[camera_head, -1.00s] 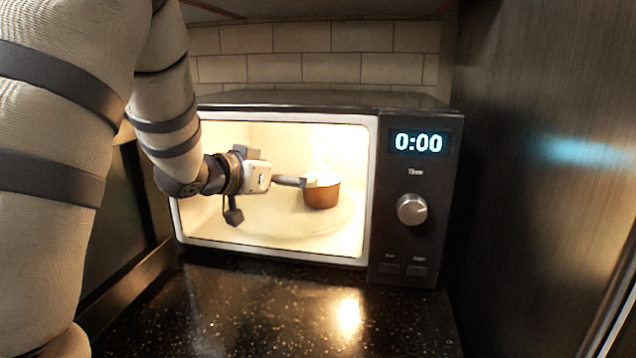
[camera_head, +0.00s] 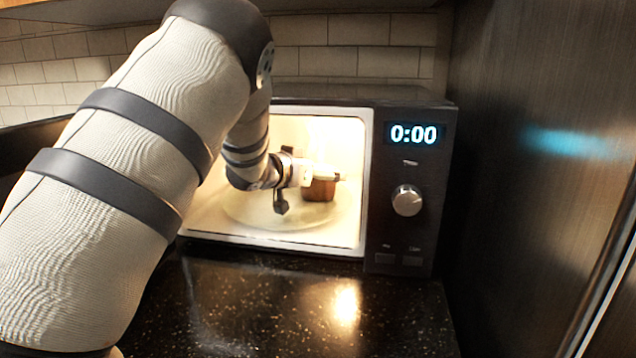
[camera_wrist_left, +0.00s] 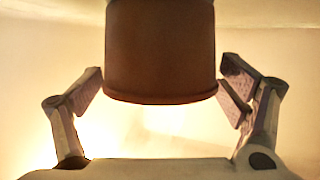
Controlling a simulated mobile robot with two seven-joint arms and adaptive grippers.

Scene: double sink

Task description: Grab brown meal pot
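The brown meal pot (camera_head: 319,189) stands inside the open microwave, upright on the turntable, partly hidden behind my left gripper (camera_head: 326,174). In the left wrist view the pot (camera_wrist_left: 160,50) is large and lies between the two fingers of my left gripper (camera_wrist_left: 160,85). The fingers are spread, one on each side of the pot. The right finger is very close to the pot's side, and I cannot tell whether it touches. A small gap shows at the left finger. My right gripper is not in view.
The microwave (camera_head: 406,255) has its lit cavity open and shows 0:00 above a round knob. The turntable (camera_head: 255,212) lies under the pot. The dark speckled counter (camera_head: 270,310) in front is clear. A dark panel (camera_head: 540,200) stands close on the right.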

